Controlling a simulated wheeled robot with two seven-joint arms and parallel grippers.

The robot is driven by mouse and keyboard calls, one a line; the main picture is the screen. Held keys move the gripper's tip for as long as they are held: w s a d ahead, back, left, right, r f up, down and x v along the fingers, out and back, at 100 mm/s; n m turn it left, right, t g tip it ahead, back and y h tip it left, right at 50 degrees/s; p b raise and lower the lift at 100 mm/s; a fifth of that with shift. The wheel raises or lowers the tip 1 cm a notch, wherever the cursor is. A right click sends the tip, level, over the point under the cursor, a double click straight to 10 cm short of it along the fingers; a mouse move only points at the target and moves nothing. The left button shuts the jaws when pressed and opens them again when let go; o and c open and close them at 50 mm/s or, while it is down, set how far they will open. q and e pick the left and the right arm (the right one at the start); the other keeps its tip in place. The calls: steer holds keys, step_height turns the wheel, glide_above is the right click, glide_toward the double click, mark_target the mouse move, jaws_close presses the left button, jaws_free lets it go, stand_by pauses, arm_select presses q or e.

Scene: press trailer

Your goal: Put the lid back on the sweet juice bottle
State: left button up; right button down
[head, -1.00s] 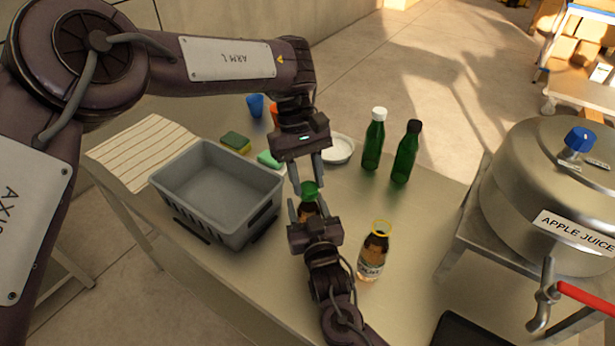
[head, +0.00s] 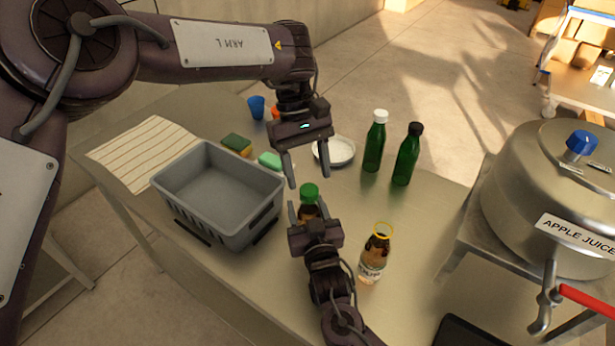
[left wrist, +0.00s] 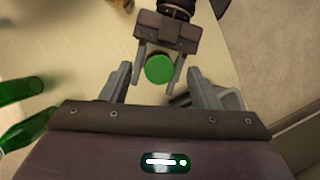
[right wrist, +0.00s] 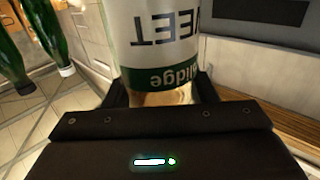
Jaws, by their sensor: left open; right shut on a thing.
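The sweet juice bottle (head: 308,211) is brown and stands upright between my right gripper's fingers, mostly hidden by that gripper. Its label, reading "EET", fills the upper middle of the right wrist view (right wrist: 160,35). The green lid (head: 309,191) sits on the bottle's top; how tightly cannot be told. It also shows from above in the left wrist view (left wrist: 159,69). My right gripper (head: 312,216) is shut on the bottle. My left gripper (head: 306,182) is open and empty, pointing down just above the lid, fingers apart from it.
A grey crate (head: 178,213) stands left. Another bottle (head: 372,262) with a yellow ring stands right. Two green bottles (head: 375,145) (head: 406,158), a white dish (head: 346,151), sponges (head: 237,144) and a blue cup (head: 256,106) are behind. The apple juice vat (head: 530,190) is far right.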

arm_select(q)
steer(key=shift+r, duration=0.8)
steer(key=shift+c, duration=0.4)
